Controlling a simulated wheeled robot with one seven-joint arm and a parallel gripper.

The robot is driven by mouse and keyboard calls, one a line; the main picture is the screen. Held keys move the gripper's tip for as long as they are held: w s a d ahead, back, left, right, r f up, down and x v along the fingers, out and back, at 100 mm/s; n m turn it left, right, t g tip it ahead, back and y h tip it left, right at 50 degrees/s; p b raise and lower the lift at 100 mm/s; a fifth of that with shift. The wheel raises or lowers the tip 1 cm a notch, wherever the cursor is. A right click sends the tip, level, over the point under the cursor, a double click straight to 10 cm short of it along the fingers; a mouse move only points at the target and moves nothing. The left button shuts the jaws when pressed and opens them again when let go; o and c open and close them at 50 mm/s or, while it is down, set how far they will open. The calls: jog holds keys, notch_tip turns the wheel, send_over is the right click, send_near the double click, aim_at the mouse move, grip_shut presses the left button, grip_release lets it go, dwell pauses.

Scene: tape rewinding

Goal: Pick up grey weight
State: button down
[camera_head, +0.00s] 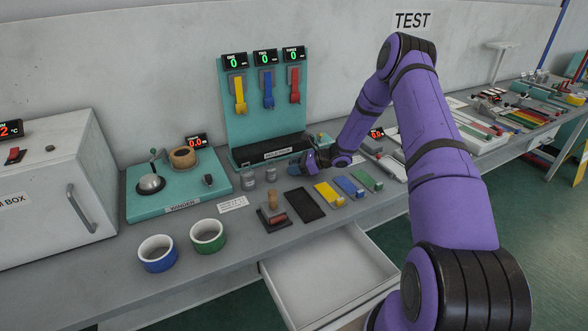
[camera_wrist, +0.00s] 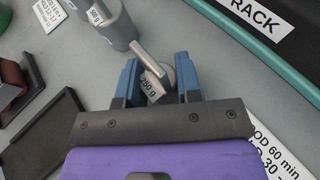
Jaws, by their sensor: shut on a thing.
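The grey weight (camera_wrist: 153,82) is small, with a label that seems to read 250 g. In the wrist view it sits between the two blue fingers of my gripper (camera_wrist: 157,76), which are shut on it. In the head view my gripper (camera_head: 300,166) is low over the bench in front of the black rack base, and the held weight cannot be made out there. Two other grey weights stand to its left in the head view (camera_head: 247,181) and (camera_head: 271,174); one labelled weight also shows in the wrist view (camera_wrist: 112,24).
The black rack base (camera_head: 275,148) lies just behind my gripper. A dark flat pad (camera_head: 305,204), a stamp (camera_head: 273,210) and coloured blocks (camera_head: 327,193) lie in front. An open drawer (camera_head: 330,280) juts out below.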

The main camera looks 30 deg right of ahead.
jog(key=shift+r, duration=0.15)
jog(key=shift+r, duration=0.6)
notch_tip(320, 180, up, 2)
jog(key=shift+r, duration=0.15)
jog(key=s+a, duration=0.1)
jog(key=s, duration=0.4)
jog(key=s+a, duration=0.1)
jog(key=s, duration=0.4)
jog(key=s+a+r, duration=0.1)
jog(key=s, duration=0.4)
jog(key=shift+s+a+r, duration=0.1)
jog(key=shift+s, duration=0.25)
jog(key=shift+a, duration=0.1)
